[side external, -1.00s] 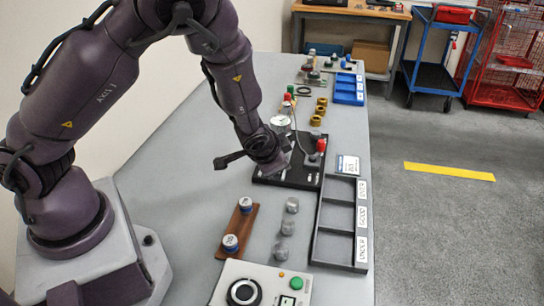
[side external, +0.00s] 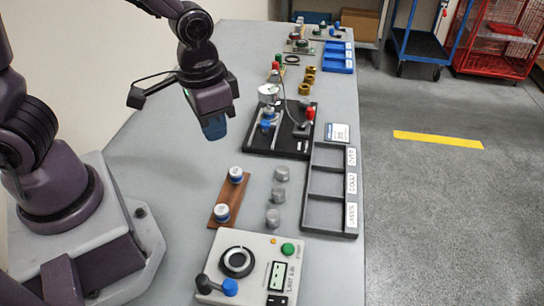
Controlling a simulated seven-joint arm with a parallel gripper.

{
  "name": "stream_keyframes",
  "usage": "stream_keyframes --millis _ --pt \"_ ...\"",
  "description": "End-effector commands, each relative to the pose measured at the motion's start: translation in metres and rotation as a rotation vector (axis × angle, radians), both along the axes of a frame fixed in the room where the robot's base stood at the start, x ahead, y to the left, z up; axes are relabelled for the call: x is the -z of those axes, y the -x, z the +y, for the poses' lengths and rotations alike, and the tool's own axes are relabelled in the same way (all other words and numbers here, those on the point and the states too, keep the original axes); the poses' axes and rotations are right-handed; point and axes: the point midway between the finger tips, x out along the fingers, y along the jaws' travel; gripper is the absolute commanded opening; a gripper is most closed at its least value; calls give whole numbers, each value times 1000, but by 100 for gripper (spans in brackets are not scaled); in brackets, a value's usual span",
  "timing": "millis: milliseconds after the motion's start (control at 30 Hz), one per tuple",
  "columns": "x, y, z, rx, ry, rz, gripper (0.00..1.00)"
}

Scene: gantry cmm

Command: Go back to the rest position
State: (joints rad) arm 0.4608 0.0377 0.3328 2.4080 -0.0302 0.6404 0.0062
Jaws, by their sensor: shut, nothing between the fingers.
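My gripper (side external: 214,128) hangs in the air above the left part of the grey bench (side external: 165,150), with its blue fingertips pointing down. It is shut and nothing shows between its fingers. It is to the left of the black gauge plate (side external: 258,142) and apart from it. A dial gauge (side external: 268,93) on a stand and a red-topped part (side external: 310,113) stand on that plate.
Near the front are a wooden strip (side external: 227,203) with two white-topped pieces, several grey cylinders (side external: 278,195), and a control box (side external: 252,262). A three-compartment tray (side external: 310,185) lies right. Brass rings (side external: 309,75) and a blue tray (side external: 328,58) are farther back.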

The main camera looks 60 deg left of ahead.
Motion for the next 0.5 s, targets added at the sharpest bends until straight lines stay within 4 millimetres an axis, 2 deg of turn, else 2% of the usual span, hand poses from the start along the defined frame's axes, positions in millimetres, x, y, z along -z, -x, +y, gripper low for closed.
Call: stream_keyframes --millis 33,200,333,500 --pt "-20 7 1 -4 30 -25 0" --pt "-72 33 8 -5 66 -113 0" --pt "-104 51 16 -24 56 -222 0" --pt "-133 61 26 -63 28 -374 0"
